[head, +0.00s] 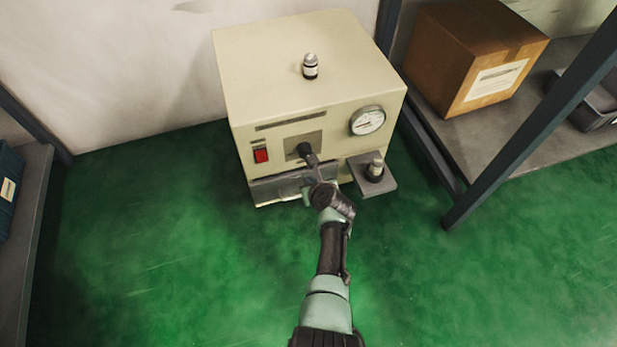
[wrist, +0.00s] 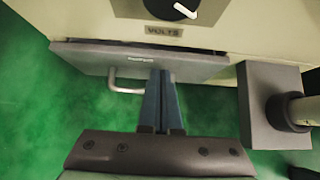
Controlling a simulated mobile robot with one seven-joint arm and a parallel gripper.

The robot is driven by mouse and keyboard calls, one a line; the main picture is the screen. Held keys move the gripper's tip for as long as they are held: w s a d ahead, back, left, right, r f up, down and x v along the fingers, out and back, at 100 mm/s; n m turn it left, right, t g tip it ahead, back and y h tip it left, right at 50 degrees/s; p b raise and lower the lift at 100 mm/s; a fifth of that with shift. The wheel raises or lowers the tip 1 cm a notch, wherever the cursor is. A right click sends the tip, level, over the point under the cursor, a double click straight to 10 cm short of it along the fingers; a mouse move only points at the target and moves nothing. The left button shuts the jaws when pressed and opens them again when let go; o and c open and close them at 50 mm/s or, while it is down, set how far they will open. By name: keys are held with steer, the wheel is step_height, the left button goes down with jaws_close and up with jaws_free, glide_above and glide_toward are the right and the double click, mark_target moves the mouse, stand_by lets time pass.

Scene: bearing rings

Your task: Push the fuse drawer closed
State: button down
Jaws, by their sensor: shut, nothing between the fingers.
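The fuse drawer (head: 275,188) is a grey panel low on the front of a cream instrument box (head: 290,60). In the wrist view the drawer (wrist: 90,58) carries a small label and a pale bar handle (wrist: 126,88). A narrow dark gap shows between its top edge and the box. My gripper (wrist: 161,74) is shut and empty, with its fingertips at the drawer front just right of the handle. I cannot tell whether they touch it. In the head view my wrist hides the drawer's right part and most of the gripper (head: 308,190).
A dark knob (wrist: 172,10) sits above the drawer, over a VOLTS label. A grey side shelf (head: 379,187) with a small cylindrical part juts out right of the drawer. A red switch (head: 261,156) and a gauge (head: 367,121) are on the box front. Green floor lies clear in front.

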steer(key=s+f+p+v, duration=0.1)
steer(key=p+v, duration=0.9)
steer(key=v, duration=0.1)
steer(key=shift+s+d, duration=0.35)
steer(key=shift+f, duration=0.1)
